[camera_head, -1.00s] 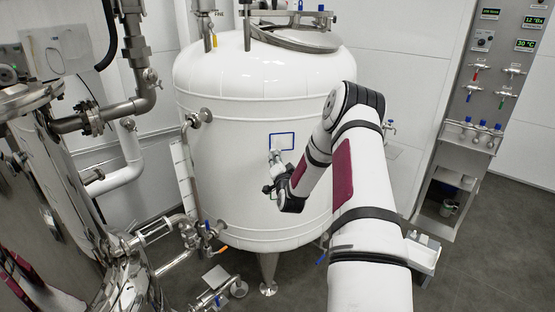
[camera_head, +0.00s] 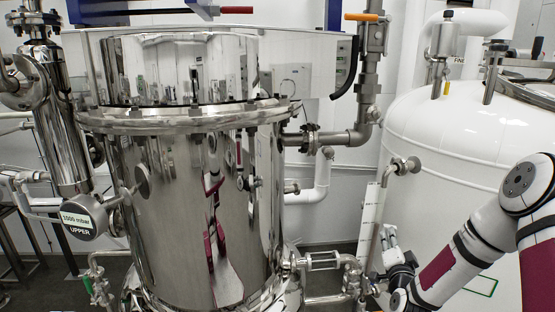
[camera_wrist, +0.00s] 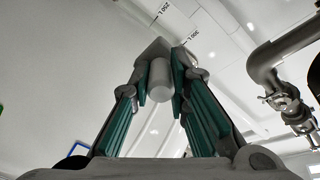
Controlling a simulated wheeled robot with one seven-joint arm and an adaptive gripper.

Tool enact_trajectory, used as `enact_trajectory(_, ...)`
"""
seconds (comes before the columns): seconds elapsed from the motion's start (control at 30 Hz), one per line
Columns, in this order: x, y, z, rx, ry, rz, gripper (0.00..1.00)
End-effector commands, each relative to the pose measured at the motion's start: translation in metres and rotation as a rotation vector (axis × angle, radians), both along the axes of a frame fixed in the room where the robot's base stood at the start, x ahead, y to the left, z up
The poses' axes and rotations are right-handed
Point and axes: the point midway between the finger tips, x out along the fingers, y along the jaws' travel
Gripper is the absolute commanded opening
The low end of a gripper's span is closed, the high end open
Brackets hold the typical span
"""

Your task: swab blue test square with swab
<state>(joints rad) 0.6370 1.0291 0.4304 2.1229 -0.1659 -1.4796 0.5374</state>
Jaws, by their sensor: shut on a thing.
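My gripper (camera_wrist: 160,75) is shut on a pale grey cylinder, the swab (camera_wrist: 160,82), held between its green-lined fingers in the wrist view. The swab's far end cannot be made out. In the head view my gripper (camera_head: 391,248) is small, near the lower part of the white tank's left side. A blue corner (camera_wrist: 79,149), seemingly of the blue test square, shows at lower left in the wrist view, mostly hidden behind my gripper. A green-outlined square (camera_head: 482,286) shows on the white tank (camera_head: 440,150), partly beside my arm; I see no blue square in the head view.
A shiny steel tank (camera_head: 190,200) fills the left and middle of the head view. A level scale strip (camera_head: 371,215) and a bent pipe (camera_head: 400,166) stand beside my gripper. Grey piping (camera_wrist: 275,65) is at the right in the wrist view.

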Motion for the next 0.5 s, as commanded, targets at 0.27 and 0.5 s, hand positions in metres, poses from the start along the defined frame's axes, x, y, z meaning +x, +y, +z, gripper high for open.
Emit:
enact_trajectory(0.27, -0.003, 0.121, -0.011, -0.001, 0.001, 0.174, 0.0)
enact_trajectory(0.5, -0.011, 0.156, -0.011, -0.004, 0.001, 0.228, 0.0)
